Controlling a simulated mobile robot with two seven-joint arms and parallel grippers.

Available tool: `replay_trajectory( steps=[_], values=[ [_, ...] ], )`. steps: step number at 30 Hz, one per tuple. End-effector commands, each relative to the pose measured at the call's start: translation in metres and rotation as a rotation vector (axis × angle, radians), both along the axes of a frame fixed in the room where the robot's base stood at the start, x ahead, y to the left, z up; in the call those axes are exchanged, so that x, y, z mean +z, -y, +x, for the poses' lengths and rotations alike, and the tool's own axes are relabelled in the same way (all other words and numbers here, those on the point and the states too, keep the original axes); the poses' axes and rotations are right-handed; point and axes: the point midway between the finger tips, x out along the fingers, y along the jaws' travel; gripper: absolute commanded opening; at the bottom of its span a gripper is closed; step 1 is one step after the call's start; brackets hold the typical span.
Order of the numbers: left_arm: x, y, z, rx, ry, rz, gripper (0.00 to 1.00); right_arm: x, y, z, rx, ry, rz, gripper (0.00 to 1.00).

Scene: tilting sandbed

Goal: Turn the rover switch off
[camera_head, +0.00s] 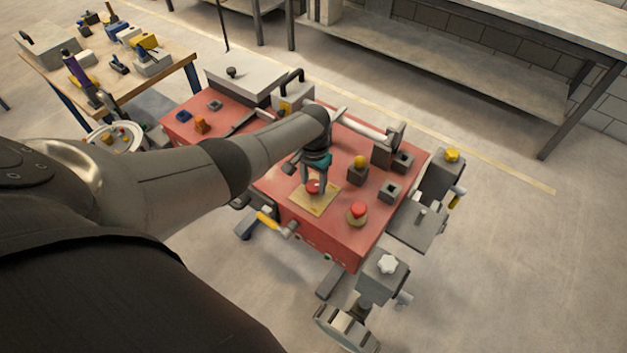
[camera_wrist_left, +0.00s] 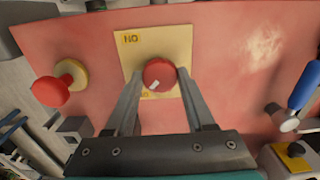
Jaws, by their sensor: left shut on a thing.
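The rover switch is a round red knob (camera_head: 313,187) with a small white mark, on a pale yellow plate (camera_head: 316,205) on top of the red rover (camera_head: 333,234). My left gripper (camera_head: 314,190) reaches down from above, shut on the knob with one finger on each side. Parts of the plate are hidden behind the fingers. My right gripper is not in view.
A red mushroom button (camera_head: 358,209) on a yellowish base stands right of the plate. A yellow-topped post (camera_head: 358,163) and grey blocks (camera_head: 389,190) stand behind. A yellow-handled lever (camera_head: 267,219) sticks out in front. A wooden workbench (camera_head: 160,72) stands at the upper left.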

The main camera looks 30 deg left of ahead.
Motion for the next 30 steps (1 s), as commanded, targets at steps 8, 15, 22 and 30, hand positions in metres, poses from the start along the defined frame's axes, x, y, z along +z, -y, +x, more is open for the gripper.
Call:
replay_trajectory(
  steps=[8,15,22,30],
  values=[
    [0.000,0.000,0.000,0.002,0.001,-0.001,0.69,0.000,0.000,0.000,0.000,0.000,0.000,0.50],
    [0.000,0.000,0.000,0.001,0.001,-0.001,0.84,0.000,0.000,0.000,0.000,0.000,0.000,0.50],
    [0.004,0.000,0.000,0.000,0.001,0.000,0.84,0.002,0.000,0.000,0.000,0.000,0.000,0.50],
    [0.040,0.000,0.001,-0.001,0.003,0.000,0.84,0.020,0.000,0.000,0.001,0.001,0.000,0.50]
  ],
)
